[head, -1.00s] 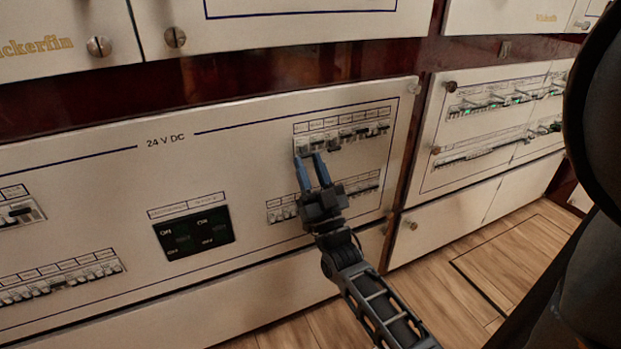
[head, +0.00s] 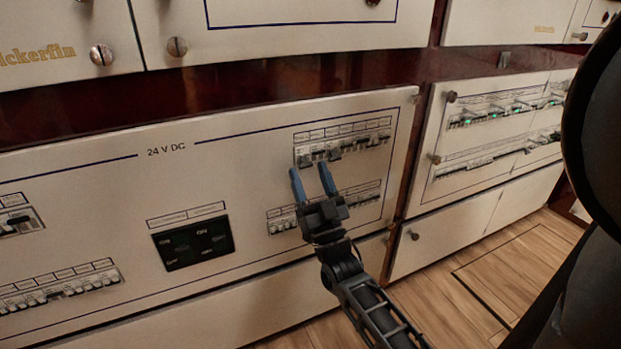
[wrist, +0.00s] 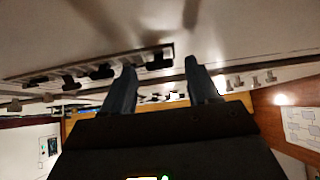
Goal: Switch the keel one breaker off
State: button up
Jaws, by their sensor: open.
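The upper breaker row (head: 345,143) sits at the right of the 24 V DC panel, with dark levers and small labels above it. The labels are too small to read, so I cannot tell which breaker is keel one. My gripper (head: 310,171) is open and empty, its two blue fingers spread just below and in front of the left part of that row. In the wrist view, my gripper (wrist: 158,75) has its fingers apart with nothing between them. A row of dark breaker levers (wrist: 72,82) runs left of and behind the fingers there.
A lower breaker row (head: 362,196) lies below, partly hidden by my gripper. A dark double ON switch block (head: 193,242) is to the left. Another panel (head: 490,130) with green lights stands to the right. Wooden floor (head: 500,262) is clear at the lower right.

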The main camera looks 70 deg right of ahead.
jog(key=v, duration=0.8)
jog(key=shift+w, duration=0.1)
dwell(0.4)
